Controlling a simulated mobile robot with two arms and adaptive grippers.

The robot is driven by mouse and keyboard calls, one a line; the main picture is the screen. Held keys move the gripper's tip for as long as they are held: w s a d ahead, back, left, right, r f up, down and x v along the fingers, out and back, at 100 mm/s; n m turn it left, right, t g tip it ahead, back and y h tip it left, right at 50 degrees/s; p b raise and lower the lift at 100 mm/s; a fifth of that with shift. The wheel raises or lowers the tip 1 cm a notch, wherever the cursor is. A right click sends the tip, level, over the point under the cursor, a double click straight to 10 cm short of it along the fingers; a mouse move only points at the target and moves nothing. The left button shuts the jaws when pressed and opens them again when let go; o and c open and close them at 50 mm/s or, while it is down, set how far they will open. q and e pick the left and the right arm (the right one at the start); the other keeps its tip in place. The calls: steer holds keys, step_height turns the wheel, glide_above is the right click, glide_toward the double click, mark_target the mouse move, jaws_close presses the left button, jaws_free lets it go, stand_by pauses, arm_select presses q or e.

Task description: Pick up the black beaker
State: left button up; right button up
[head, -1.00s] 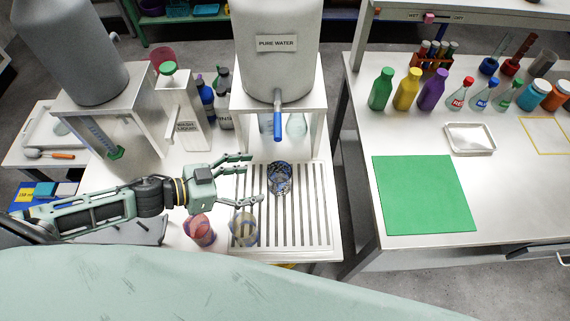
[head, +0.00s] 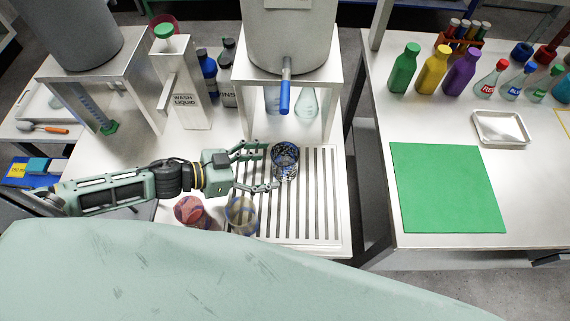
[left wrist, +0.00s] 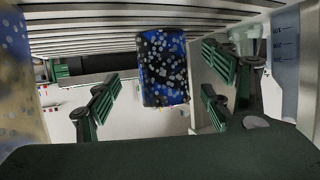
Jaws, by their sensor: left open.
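The black beaker (head: 285,161) stands on the slatted drain rack (head: 327,215) below the water tap, and looks black with blue and pale speckles. In the left wrist view the beaker (left wrist: 163,67) shows between the fingers, a little beyond them. My left gripper (head: 272,167) is open, its fingertips at the beaker's left side in the head view. In the left wrist view the open fingers (left wrist: 160,88) have nothing clasped between them. Whether a finger touches the beaker cannot be told. My right gripper is not in view.
A yellowish beaker (head: 241,214) and a red beaker (head: 189,211) stand just in front of my left gripper. The water tap (head: 285,97) hangs behind the black beaker, with glass flasks (head: 306,102) beneath the stand. The rack's right part is clear.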

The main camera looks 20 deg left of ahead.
mark_target(285, 162)
arm_select(q)
steer(key=shift+w+d, duration=0.3)
steer(key=x, duration=0.1)
steer(key=p+x, duration=0.1)
steer(key=x, duration=0.2)
steer(key=shift+w+d+r, duration=0.2)
steer(key=shift+w+d, duration=0.1)
steer(key=shift+w, duration=0.15)
steer(key=shift+w+d+f, duration=0.15)
steer(key=shift+d+f, duration=0.05)
steer(key=shift+c, duration=0.2)
steer(key=c, duration=1.4)
steer(key=shift+r, duration=0.15)
